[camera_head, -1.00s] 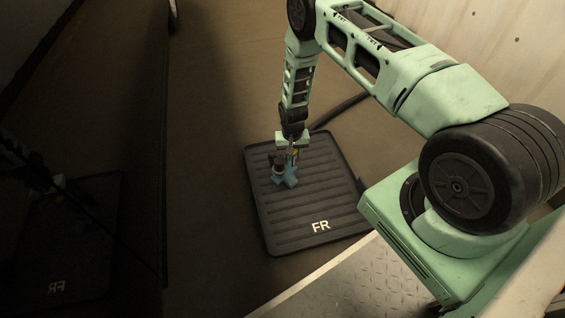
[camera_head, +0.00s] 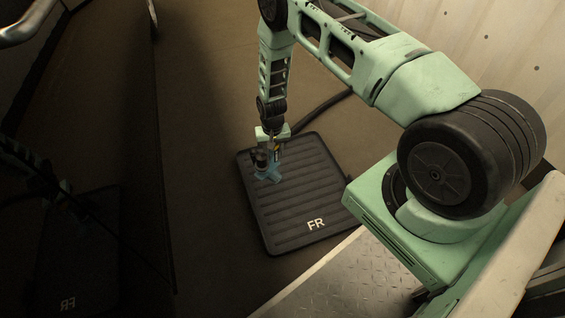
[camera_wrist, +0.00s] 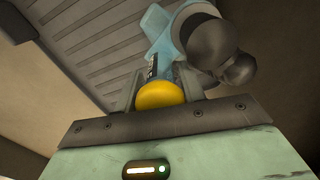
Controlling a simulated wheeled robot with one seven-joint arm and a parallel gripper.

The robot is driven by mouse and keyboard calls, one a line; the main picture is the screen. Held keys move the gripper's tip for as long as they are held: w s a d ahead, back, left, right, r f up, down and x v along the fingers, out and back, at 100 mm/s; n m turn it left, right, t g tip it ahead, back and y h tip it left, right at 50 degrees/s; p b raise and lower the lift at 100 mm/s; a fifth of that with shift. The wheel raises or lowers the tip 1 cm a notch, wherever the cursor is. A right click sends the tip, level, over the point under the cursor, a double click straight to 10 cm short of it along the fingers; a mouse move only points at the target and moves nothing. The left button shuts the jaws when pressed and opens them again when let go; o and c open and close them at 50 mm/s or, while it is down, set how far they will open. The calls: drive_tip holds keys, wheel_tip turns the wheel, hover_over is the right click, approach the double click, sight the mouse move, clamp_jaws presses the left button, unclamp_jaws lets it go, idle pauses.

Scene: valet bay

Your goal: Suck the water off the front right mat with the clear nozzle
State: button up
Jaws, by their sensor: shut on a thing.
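The front right mat (camera_head: 318,190) is a dark ribbed mat marked FR, lying on the brown floor in the head view. Its ribs also show in the wrist view (camera_wrist: 85,25). My gripper (camera_head: 272,146) is over the mat's far left part, pointing down. It is shut on the nozzle (camera_head: 268,174), a pale blue, see-through piece that sits low at the mat's surface; I cannot tell if it touches. In the wrist view the nozzle (camera_wrist: 158,30) shows beyond the jaws, with a yellow rounded part and a dark hose fitting. I cannot make out water on the mat.
A dark hose (camera_head: 325,112) runs back right from the mat. A dark glossy panel (camera_head: 90,200) at the left mirrors the mat and arm. A metal tread plate (camera_head: 320,285) lies in front of the mat. A pale wall (camera_head: 500,50) stands at right.

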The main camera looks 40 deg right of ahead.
drive_tip(key=shift+r+p, duration=0.5)
drive_tip(key=shift+r, duration=0.6)
